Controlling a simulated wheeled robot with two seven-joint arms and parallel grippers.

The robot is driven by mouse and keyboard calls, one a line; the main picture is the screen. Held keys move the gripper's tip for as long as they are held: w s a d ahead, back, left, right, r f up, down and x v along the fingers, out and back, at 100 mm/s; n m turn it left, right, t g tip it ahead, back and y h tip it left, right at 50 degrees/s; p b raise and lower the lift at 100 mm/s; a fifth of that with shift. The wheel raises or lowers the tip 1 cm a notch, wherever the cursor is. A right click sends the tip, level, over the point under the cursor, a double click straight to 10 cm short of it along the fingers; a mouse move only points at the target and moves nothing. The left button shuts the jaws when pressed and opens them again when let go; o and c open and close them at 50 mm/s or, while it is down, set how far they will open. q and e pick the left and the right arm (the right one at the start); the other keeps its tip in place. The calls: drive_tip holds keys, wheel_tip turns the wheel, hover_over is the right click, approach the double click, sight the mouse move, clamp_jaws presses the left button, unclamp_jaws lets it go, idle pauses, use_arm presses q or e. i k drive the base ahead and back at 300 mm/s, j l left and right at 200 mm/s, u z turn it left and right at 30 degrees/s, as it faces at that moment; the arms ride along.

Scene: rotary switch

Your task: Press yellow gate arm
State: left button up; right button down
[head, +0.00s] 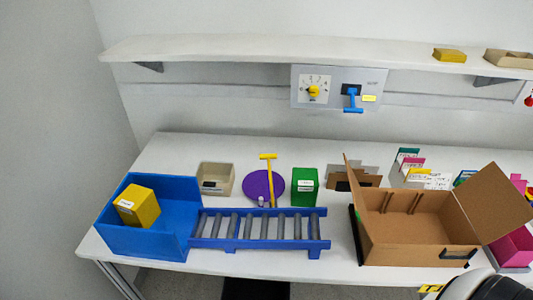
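A yellow T-shaped arm (270,178) stands at the middle of the table, its short crosspiece at the top. Its lower end is over or in front of a purple disc (255,188), and I cannot tell whether they are joined. A small pale peg (262,201) shows near its foot. On the wall, a grey panel (333,75) carries a rotary switch with a yellow knob (313,91) on a numbered dial, and a blue lever (352,101). Neither of my grippers is in view.
Blue roller conveyor (258,241) lies along the front, beside a blue bin (150,245) holding a yellow box (138,206). A green box (305,187) stands right of the yellow arm. An open cardboard box (410,252) is farther right. A shelf (300,50) overhangs the table.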

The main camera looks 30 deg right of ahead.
sight(268, 157)
drive_tip(key=k+l+u, duration=0.1)
drive_tip(key=k+l, duration=0.25)
drive_tip(key=k+l+u, duration=0.15)
drive_tip(key=k+l, duration=0.15)
drive_tip(key=k, duration=0.15)
drive_tip(key=k+l+u, duration=0.1)
drive_tip(key=k+l, duration=0.15)
drive_tip(key=k, duration=0.2)
